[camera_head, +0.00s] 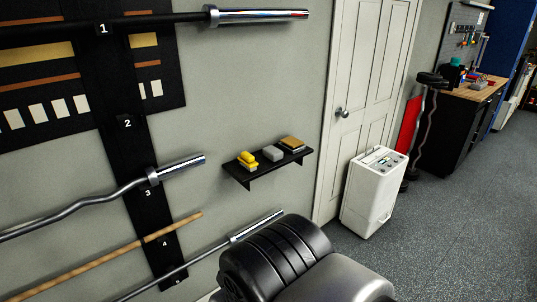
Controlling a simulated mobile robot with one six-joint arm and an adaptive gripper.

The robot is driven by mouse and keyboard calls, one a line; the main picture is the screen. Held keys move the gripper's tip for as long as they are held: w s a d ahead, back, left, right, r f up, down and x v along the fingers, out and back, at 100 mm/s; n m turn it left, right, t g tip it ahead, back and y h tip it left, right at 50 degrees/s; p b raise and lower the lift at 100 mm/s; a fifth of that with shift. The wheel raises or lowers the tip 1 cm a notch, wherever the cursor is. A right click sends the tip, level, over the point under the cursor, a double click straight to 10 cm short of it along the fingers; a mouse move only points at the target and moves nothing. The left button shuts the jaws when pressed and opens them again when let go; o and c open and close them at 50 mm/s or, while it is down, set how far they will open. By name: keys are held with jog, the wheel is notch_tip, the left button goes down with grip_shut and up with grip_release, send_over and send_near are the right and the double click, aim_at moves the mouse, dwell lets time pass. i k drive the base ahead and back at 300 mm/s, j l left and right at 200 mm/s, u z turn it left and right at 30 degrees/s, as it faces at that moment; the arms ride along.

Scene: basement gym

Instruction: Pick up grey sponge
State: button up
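A grey sponge (272,153) lies in the middle of a small black wall shelf (262,174). A yellow object (247,160) sits to its left on the shelf. A tan and dark flat block (291,143) lies to its right, close to it. The sponge's top and front are in plain sight.
Bars hang on a wall rack (140,170) at left. A white appliance (374,190) stands by the door (365,75). Floor at right is clear.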

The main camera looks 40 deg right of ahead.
aim_at(273, 153)
jog(key=z, duration=1.35)
